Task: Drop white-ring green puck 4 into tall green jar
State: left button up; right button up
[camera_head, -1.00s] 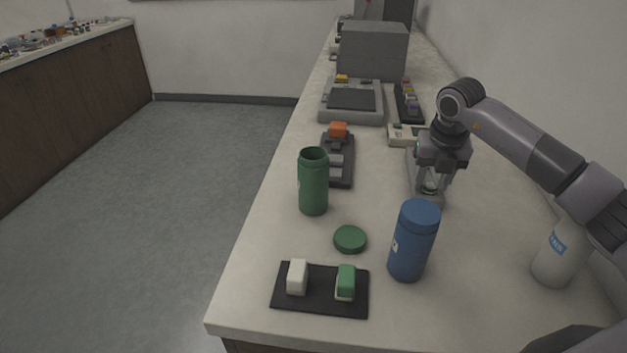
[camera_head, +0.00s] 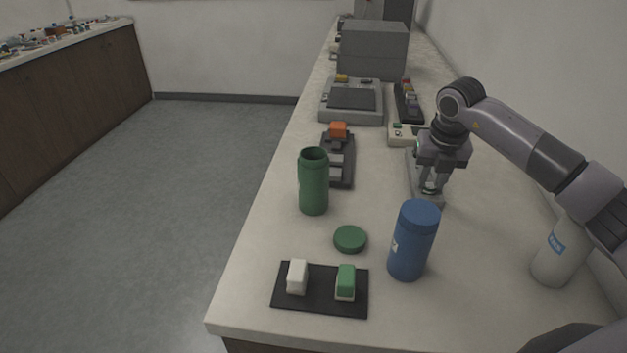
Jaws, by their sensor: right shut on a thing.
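The tall green jar (camera_head: 313,185) stands upright and open-topped on the bench, left of my right gripper. A flat green lid (camera_head: 350,239) lies on the bench in front of it. My right gripper (camera_head: 431,187) points down behind the blue jar and is shut on a small green puck (camera_head: 430,190) over a grey tray (camera_head: 427,199). The fingers hide most of the puck, so its white ring and number cannot be read. My left gripper is not in view.
A capped blue jar (camera_head: 413,242) stands between the gripper and the bench front. A black mat (camera_head: 320,306) holds a white block and a green-and-white block. A dark rack (camera_head: 343,176) with an orange-topped piece is behind the green jar. A white bottle (camera_head: 558,255) stands right.

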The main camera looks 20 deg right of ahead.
jog(key=shift+r+p, duration=3)
jog(key=shift+r, duration=0.55)
